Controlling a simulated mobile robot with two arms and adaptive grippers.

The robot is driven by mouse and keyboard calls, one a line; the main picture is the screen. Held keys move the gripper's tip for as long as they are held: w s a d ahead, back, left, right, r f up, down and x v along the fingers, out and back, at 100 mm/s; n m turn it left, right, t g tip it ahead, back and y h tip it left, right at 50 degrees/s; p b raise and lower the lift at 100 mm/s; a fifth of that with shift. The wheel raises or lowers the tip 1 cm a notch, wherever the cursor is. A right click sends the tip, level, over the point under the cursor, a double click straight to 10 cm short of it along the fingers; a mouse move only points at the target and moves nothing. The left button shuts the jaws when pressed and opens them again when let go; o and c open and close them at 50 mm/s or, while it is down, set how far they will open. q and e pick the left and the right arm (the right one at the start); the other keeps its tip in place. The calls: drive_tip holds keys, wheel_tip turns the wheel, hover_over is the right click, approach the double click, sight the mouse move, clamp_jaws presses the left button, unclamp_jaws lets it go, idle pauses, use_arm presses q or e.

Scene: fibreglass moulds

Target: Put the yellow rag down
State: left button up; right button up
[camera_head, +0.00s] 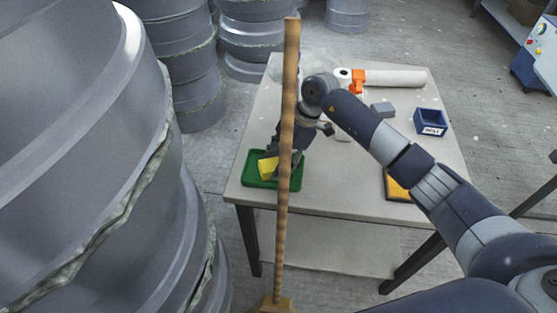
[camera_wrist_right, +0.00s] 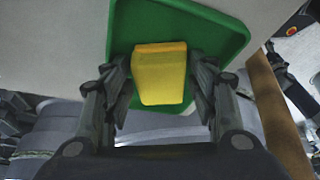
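The yellow rag (camera_head: 267,168) is a folded, block-like piece at the green tray (camera_head: 250,182), on the left end of the table. In the right wrist view the rag (camera_wrist_right: 160,75) shows against the tray floor (camera_wrist_right: 215,38). My right gripper (camera_head: 284,160) reaches down over the tray, partly hidden by a wooden pole. Its fingers (camera_wrist_right: 160,88) stand apart on either side of the rag, with narrow green gaps showing beside it. Whether the rag's underside rests fully on the tray is hidden. My left gripper is not in view.
A wooden pole (camera_head: 287,90) stands upright before the tray. On the table (camera_head: 340,195) are a blue box (camera_head: 430,122), a grey block (camera_head: 382,109), a white roll (camera_head: 395,78), an orange tool (camera_head: 357,82) and a yellow-orange piece (camera_head: 397,188). Grey moulds (camera_head: 90,150) stand at left.

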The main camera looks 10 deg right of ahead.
drive_tip(key=shift+r, duration=0.2)
drive_tip(key=shift+r+p, duration=0.3)
use_arm(q)
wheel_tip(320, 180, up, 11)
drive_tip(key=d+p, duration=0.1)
drive_tip(key=p, duration=0.9)
use_arm(e)
drive_tip(key=v, duration=1.1)
drive_tip(key=shift+d+r, duration=0.15)
drive_tip(key=shift+r, duration=0.05)
